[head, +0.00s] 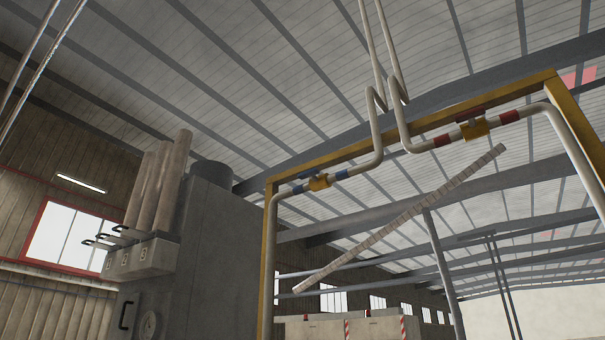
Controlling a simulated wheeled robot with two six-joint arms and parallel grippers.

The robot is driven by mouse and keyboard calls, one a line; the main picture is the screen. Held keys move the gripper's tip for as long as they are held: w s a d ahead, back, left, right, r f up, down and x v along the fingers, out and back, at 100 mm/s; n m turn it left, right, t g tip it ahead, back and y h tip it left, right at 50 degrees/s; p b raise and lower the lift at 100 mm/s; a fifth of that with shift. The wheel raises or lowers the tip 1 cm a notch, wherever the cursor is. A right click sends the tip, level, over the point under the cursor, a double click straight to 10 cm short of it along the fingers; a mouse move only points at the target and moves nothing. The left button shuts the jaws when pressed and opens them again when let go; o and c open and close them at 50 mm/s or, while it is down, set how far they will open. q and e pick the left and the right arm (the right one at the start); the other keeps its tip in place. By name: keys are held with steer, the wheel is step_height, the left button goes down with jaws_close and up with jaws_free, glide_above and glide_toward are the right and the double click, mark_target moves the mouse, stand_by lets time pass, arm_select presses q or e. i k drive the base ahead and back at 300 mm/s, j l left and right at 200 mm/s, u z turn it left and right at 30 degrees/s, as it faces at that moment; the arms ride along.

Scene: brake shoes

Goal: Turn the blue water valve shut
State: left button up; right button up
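A pipe with blue bands (341,174) runs along the yellow frame in the head view. A yellow valve body (319,183) sits between two blue bands on it. No handle on this valve can be made out clearly. To the right, a second pipe with red bands (443,140) carries another yellow valve body (474,128), with a dark red part above it. Neither of my grippers is in view.
A yellow frame (268,250) holds the pipes. A grey cabinet (190,245) with cylinders (160,185) stands at the left. A long ribbed bar (410,214) slants across the middle.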

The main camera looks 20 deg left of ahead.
mark_target(311, 174)
steer(key=k+j+u, duration=0.3)
steer(key=k, duration=0.15)
steer(key=i+l+u, duration=0.2)
steer(key=i, duration=0.25)
steer(key=i+l+u, duration=0.2)
steer(key=i, duration=0.2)
